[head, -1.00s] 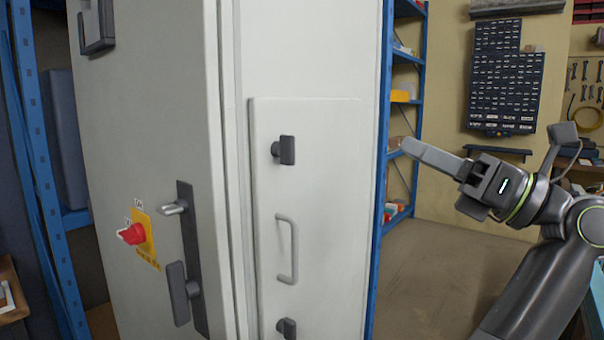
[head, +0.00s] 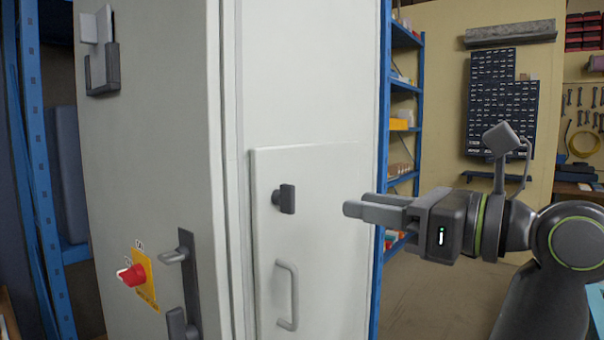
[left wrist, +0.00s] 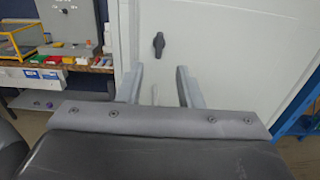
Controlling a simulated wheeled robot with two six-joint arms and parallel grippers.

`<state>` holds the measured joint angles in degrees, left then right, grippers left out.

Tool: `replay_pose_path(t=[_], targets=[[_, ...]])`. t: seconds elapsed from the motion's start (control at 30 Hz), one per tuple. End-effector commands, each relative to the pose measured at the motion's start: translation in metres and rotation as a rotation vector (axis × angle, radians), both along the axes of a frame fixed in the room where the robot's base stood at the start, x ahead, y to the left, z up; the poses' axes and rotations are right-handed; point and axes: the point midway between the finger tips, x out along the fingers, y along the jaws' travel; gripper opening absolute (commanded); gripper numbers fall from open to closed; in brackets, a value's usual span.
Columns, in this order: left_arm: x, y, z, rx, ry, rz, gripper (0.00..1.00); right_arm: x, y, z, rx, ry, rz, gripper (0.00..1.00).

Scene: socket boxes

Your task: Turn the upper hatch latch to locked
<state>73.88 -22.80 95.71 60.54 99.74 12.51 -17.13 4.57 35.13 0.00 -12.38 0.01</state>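The hatch (head: 335,240) is a white panel on the cabinet's front. Its upper latch (head: 286,198) is a dark knob near the hatch's top left, its grip upright. In the left wrist view the upper latch (left wrist: 158,45) is ahead, beyond the fingertips and roughly between them. My left gripper (head: 362,203) is in front of the hatch, right of the latch in the head view and apart from it. In the left wrist view its two fingers (left wrist: 160,78) are spread with nothing between them. My right gripper is in neither view.
A pale handle (head: 288,296) is on the hatch below the latch. The cabinet's side has a red switch (head: 133,275) on a yellow plate and a dark door handle (head: 180,320). A blue shelf rack (head: 384,130) stands behind at the right.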

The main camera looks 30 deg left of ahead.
Motion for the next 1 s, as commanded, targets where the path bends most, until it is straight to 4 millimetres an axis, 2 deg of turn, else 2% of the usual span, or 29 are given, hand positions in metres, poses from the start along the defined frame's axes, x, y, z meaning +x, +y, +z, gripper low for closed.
replay_pose_path(t=[0.03,0.3,0.5,0.7,0.97,1.0], targets=[[0.001,0.014,0.002,0.000,-0.002,0.008,0.33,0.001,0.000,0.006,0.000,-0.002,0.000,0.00],[0.005,0.072,0.002,0.003,-0.003,0.008,0.33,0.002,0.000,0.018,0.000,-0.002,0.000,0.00],[0.007,0.099,0.001,0.003,-0.002,0.006,0.33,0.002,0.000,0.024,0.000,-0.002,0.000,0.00],[0.008,0.110,0.000,0.002,0.000,0.003,0.33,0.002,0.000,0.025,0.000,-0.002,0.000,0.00],[0.009,0.111,0.000,0.002,0.000,0.002,0.33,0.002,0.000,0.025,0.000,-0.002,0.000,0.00],[0.009,0.111,0.000,0.002,0.000,0.002,0.30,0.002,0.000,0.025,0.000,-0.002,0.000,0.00]])
